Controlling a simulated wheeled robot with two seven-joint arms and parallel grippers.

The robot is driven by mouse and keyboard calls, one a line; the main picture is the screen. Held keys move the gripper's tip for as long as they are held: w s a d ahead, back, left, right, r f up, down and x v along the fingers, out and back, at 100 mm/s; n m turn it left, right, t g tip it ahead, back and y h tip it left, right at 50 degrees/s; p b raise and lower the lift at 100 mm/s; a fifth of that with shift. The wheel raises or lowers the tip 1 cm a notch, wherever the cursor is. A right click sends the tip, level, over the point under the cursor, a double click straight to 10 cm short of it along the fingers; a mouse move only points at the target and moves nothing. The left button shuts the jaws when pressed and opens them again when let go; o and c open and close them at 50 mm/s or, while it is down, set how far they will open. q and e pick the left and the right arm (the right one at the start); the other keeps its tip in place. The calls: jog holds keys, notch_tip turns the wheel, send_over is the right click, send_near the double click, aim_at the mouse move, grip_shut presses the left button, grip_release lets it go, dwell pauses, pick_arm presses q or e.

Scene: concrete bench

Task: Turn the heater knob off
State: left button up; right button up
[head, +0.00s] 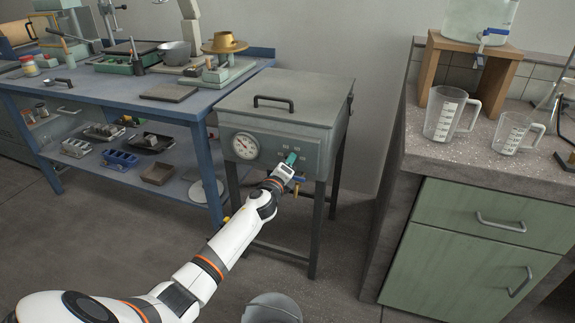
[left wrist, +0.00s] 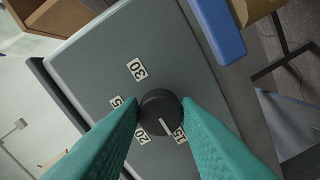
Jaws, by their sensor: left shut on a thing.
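The heater (head: 315,98) is a grey box on dark legs, with a round white dial (head: 245,146) on its front. My left gripper (head: 290,160) is at the panel, right of the dial. In the left wrist view its teal fingers (left wrist: 160,108) are shut on the black heater knob (left wrist: 158,103), one on each side. The knob's white pointer line aims down and right, near the "15" label (left wrist: 179,134). Labels "30" (left wrist: 136,69) and "20" (left wrist: 141,136) also show around it. In the head view the knob is hidden by my gripper.
A blue bench (head: 215,93) with tools and trays stands left of the heater. A counter (head: 450,160) with measuring jugs (head: 450,115) is on the right. A bucket (head: 272,309) sits on the floor in front. A brass-and-blue tap (head: 298,182) is beneath my gripper.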

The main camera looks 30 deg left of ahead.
pick_arm(q)
jog(key=shift+n+p, duration=0.9)
jog(key=shift+n, duration=5.2)
pick_arm(e)
notch_tip(320, 180, down, 6)
jog(key=shift+w+f, duration=0.15)
jog(key=shift+w, duration=0.05)
jog(key=shift+a, duration=0.1)
pick_arm(q)
jog(key=o, duration=1)
jog(key=shift+s, duration=0.1)
